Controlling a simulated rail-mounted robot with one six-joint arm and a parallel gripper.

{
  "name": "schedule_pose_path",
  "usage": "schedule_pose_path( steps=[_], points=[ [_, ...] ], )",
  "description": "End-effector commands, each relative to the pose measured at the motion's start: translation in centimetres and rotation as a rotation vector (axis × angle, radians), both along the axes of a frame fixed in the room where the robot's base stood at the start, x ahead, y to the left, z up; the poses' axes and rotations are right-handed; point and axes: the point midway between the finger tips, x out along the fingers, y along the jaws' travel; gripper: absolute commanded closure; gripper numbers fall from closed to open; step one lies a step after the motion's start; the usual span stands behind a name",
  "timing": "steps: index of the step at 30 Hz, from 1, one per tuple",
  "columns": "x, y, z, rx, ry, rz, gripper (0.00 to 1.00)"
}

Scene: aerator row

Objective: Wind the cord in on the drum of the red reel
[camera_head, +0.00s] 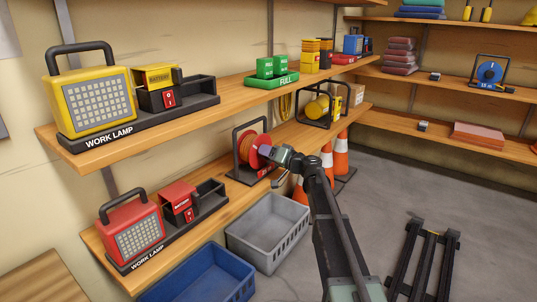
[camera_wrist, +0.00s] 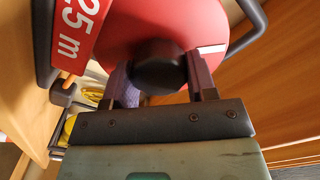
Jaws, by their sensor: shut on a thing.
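The red reel (camera_head: 252,146) stands in a black frame on the lower left shelf, with orange cord wound on its drum. In the wrist view its red disc (camera_wrist: 120,40) fills the top, with a white mark at its right and a red "25 m" label (camera_wrist: 80,22) at the left. My gripper (camera_head: 270,152) reaches the reel's near face. In the wrist view its two fingers stand on either side of a black round crank knob (camera_wrist: 160,67) and are shut on it. The cord's free end is not visible.
A yellow work lamp (camera_head: 95,100) stands on the upper shelf, a red one (camera_head: 132,230) on the lower. A yellow reel (camera_head: 318,108) stands beyond the red reel. Orange cones (camera_head: 341,158), a grey crate (camera_head: 268,228) and a blue crate (camera_head: 205,278) stand below.

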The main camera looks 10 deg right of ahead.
Motion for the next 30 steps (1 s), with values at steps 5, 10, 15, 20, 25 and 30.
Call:
schedule_pose_path(
  steps=[5, 10, 15, 20, 25, 30],
  points=[
    [0.0, -0.02, -0.03, 0.041, 0.038, 0.0, 0.72],
    [0.01, -0.04, -0.07, 0.116, 0.11, 0.001, 0.72],
    [0.03, -0.06, -0.12, 0.218, 0.207, 0.001, 0.72],
    [0.03, -0.08, -0.17, 0.324, 0.307, 0.001, 0.72],
    [0.04, -0.09, -0.22, 0.428, 0.405, 0.001, 0.72],
    [0.04, -0.08, -0.26, 0.512, 0.485, 0.001, 0.72]
  ],
)
